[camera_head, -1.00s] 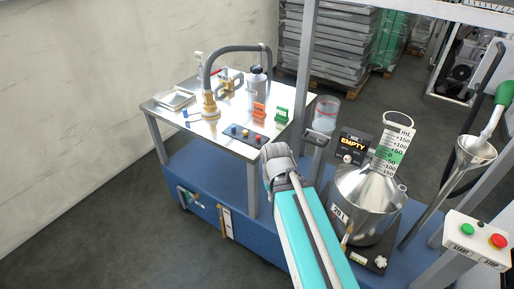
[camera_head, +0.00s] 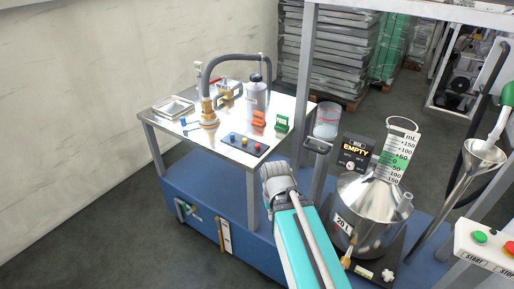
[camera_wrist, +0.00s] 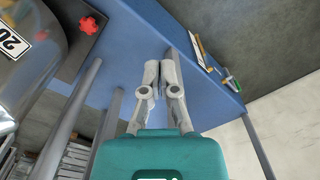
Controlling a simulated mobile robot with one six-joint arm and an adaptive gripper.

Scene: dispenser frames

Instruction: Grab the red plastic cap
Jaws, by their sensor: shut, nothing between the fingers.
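A small red, star-shaped plastic piece (camera_wrist: 89,25) lies on a dark plate at the upper left of the wrist view, beside the steel can with the "20" label (camera_wrist: 14,42). It is the only red cap-like thing there; I cannot match it surely in the head view. My gripper (camera_wrist: 161,66) is shut and empty, its two grey fingers together over the blue platform. The red piece is apart from it, up and to the left. In the head view my gripper (camera_head: 278,180) is left of the steel can (camera_head: 368,205).
A steel-topped table (camera_head: 175,142) with a bottle (camera_head: 257,92), a hose and coloured clips stands at the left. A frame post (camera_head: 302,90) rises behind my arm. A funnel (camera_head: 484,155) and START/STOP box (camera_head: 490,247) are at the right. The grey floor at the left is clear.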

